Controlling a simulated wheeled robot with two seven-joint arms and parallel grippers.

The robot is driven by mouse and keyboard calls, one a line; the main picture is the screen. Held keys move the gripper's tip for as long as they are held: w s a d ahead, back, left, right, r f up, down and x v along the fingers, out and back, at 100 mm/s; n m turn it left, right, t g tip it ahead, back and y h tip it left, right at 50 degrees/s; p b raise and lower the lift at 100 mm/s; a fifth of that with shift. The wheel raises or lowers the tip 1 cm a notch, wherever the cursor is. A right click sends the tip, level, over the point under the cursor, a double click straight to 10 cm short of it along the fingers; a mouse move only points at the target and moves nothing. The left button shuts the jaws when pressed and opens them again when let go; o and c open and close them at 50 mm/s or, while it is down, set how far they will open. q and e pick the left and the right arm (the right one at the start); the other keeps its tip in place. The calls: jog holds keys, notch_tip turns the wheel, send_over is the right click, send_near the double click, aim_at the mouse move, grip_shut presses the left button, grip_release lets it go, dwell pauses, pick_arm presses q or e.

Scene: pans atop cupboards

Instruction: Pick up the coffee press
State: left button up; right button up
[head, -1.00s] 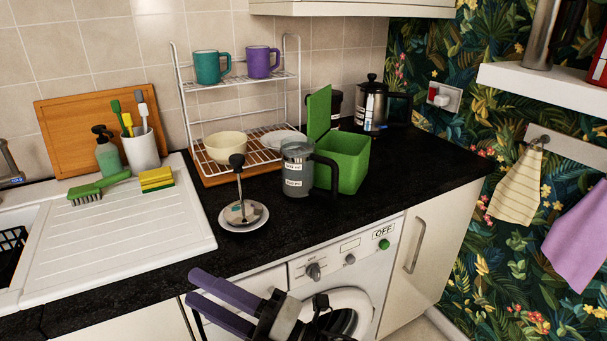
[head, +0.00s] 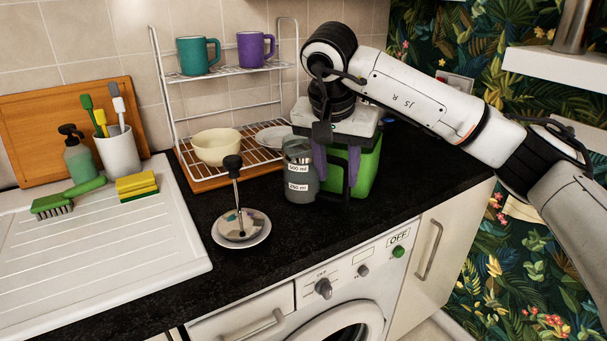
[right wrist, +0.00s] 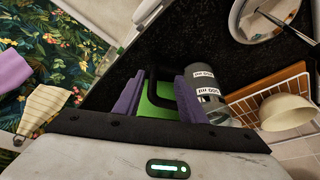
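The coffee press's glass jug (head: 299,178), marked 500 ml and 250 ml, stands upright on the black counter. Its plunger (head: 238,205) stands apart on a white saucer to its left. My right gripper (head: 337,178) points down at the jug's handle side, its purple fingers apart. In the right wrist view the black handle (right wrist: 153,88) lies between the spread fingers, with the jug (right wrist: 205,85) just right of them. Contact cannot be told. A metal press seen at the back earlier is hidden behind my right arm. My left gripper is not in view.
A green bin (head: 369,165) stands close behind the right gripper. A wire rack (head: 165,110) holds mugs, a bowl (head: 217,147) and a plate. The draining board (head: 110,240) is at left. The counter in front of the jug is clear.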

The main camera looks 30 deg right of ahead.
aim_at(345, 207)
jog(key=d+f, duration=0.1)
jog(key=w+d+f, duration=0.1)
jog(key=f, duration=0.1)
jog(key=shift+d, duration=0.2)
jog(key=shift+h, duration=0.3)
jog(key=shift+p+x, duration=0.35)
jog(key=shift+x, duration=2.6)
jog(key=shift+r, duration=0.1)
grip_shut()
